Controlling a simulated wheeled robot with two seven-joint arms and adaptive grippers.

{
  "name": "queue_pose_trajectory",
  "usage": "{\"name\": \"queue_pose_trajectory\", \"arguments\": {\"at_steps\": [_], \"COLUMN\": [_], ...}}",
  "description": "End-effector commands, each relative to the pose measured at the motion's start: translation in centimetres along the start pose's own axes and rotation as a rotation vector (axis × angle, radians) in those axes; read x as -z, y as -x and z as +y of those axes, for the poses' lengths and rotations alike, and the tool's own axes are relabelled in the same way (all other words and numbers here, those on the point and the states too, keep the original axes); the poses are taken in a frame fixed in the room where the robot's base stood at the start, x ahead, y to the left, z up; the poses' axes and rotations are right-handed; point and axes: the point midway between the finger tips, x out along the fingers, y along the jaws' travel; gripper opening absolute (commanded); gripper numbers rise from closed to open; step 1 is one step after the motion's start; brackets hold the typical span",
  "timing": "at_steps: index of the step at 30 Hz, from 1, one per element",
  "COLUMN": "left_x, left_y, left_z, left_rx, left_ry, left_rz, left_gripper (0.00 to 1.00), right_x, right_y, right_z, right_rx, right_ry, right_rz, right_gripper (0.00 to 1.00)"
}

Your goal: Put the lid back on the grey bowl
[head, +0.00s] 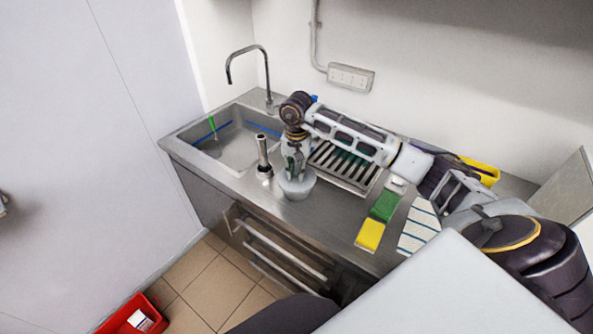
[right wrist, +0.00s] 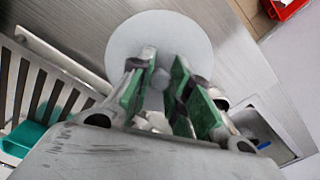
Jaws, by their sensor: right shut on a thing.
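The grey bowl (head: 297,191) stands on the steel counter just right of the sink. The round pale grey lid (right wrist: 128,38) fills the middle of the right wrist view, with its small knob (right wrist: 160,79) between my green finger pads. My right gripper (head: 294,167) points down over the bowl and is shut on the lid's knob. In the head view the lid appears at the bowl's rim, but I cannot tell whether it rests there or hovers just above. The lid hides the bowl in the wrist view. My left gripper is not in view.
Left of the bowl are a dark upright cylinder with a metal top (head: 263,155) and the sink (head: 225,150). A slatted drain rack (head: 345,167) lies behind right. Green (head: 384,206) and yellow (head: 370,236) pieces and a striped cloth (head: 419,228) lie right.

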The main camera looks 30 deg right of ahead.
Motion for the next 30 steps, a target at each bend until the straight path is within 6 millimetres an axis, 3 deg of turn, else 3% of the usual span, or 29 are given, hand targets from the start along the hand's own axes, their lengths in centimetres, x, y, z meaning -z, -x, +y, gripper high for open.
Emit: {"name": "queue_pose_trajectory", "arguments": {"at_steps": [30], "left_x": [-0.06], "left_y": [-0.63], "left_z": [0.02], "left_rx": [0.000], "left_ry": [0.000], "left_rz": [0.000], "left_gripper": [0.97], "right_x": [0.01], "right_y": [-0.28], "right_z": [-0.02], "right_rx": [0.000], "right_ry": [0.000], "right_rz": [0.000], "right_gripper": [0.00]}}
